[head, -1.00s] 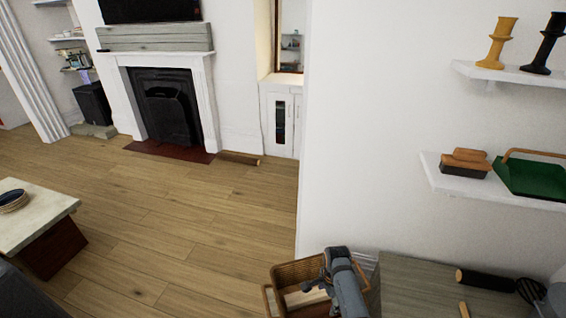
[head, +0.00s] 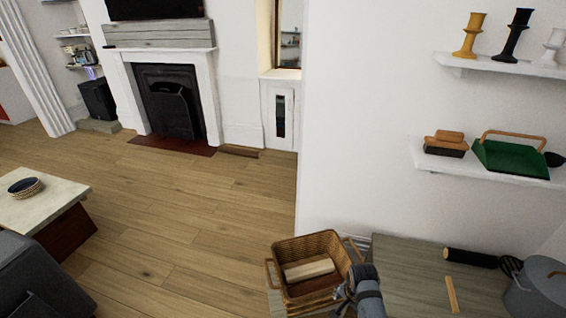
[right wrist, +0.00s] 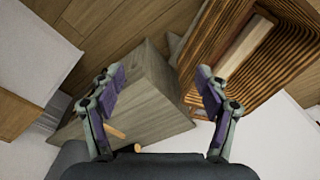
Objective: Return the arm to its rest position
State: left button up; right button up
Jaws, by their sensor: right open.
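My right arm (head: 366,290) shows at the bottom of the head view, beside the right side of the wicker basket (head: 322,243); its fingertips are hard to make out there. In the right wrist view my right gripper (right wrist: 160,85) is open, with its two fingers wide apart and nothing between them. The wooden-topped cabinet (right wrist: 150,100) lies beyond the fingers. The basket is at the upper right of that view (right wrist: 290,60), with a pale wooden block (right wrist: 245,45) inside. My left gripper is not in view.
The cabinet top (head: 410,270) holds a dark roller (head: 470,258), a thin wooden stick (head: 452,294) and a grey pot (head: 540,288). Wall shelves (head: 480,165) are above it. A low table (head: 60,200) stands at left. The wooden floor (head: 190,205) between is clear.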

jog(key=s+d+r+n+t, duration=0.3)
jog(key=s+d+r+n, duration=0.1)
jog(key=s+r+n, duration=0.9)
jog(key=s+d+f+m+g+b, duration=0.1)
jog(key=f+b, duration=0.1)
jog(key=f, duration=0.9)
jog(key=s+d+f+b, duration=0.1)
jog(key=s+f+b, duration=0.1)
jog(key=f, duration=0.9)
jog(key=s+d+f+m+g+b, duration=0.1)
jog(key=f+b, duration=0.1)
jog(key=f, duration=0.9)
pick_arm(q)
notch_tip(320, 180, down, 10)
jog(key=b, duration=0.4)
pick_arm(e)
jog(key=s+f+g, duration=0.1)
jog(key=s+f, duration=1.6)
jog(key=f, duration=0.2)
pick_arm(q)
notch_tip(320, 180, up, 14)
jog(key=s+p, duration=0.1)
jog(key=p, duration=1.3)
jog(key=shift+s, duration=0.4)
pick_arm(e)
notch_tip(320, 180, up, 14)
jog(key=s, duration=0.1)
jog(key=shift+d, duration=0.3)
